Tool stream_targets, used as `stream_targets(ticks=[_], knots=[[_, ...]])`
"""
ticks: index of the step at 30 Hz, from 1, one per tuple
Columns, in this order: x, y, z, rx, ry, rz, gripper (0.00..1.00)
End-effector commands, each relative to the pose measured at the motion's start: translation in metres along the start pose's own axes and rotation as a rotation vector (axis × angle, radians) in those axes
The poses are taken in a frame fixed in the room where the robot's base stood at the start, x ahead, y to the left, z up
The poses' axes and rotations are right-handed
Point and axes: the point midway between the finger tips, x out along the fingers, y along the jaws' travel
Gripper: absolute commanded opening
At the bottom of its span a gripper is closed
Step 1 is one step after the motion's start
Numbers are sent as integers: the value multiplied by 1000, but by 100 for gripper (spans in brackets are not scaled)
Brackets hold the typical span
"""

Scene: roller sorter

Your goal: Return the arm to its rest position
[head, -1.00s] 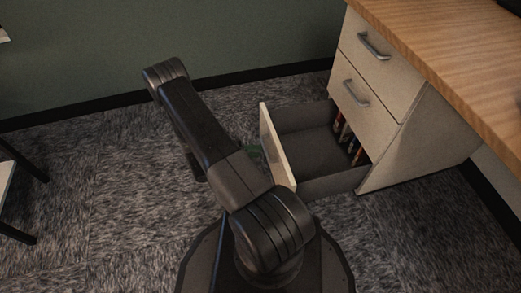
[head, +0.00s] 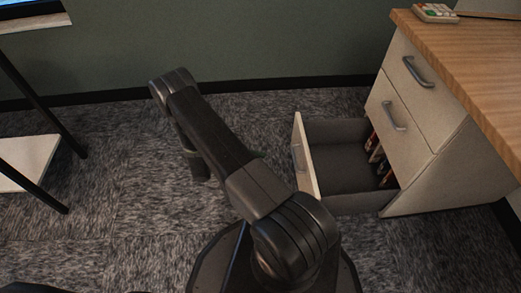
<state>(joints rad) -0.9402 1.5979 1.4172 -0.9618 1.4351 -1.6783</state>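My black arm rises from my round base at the bottom centre of the head view. Its upper link runs up and left to an elbow, and the forearm points down from there. The end of my arm is in front of or behind the upper link, and I cannot make out the gripper's fingers. A drawer unit (head: 437,165) stands to the right. Its bottom drawer (head: 352,203) is pulled out, with several thin, colourful items (head: 384,172) at its inner end. My arm appears apart from the drawer front (head: 304,155).
A wooden desk top (head: 480,70) lies over the drawer unit, with a small calculator-like object (head: 436,12) on it. A black-legged stand with a white shelf (head: 28,160) is at the left.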

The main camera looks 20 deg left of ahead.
Motion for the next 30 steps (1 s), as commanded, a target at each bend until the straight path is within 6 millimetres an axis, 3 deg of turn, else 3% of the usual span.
stream_targets(ticks=[5, 21, 30], knots=[[11, 0, 0, -1, 2, -2, 32], [106, 1, -1, 0, 5, -1, 32], [135, 0, -1, -1, 2, -1, 32]])
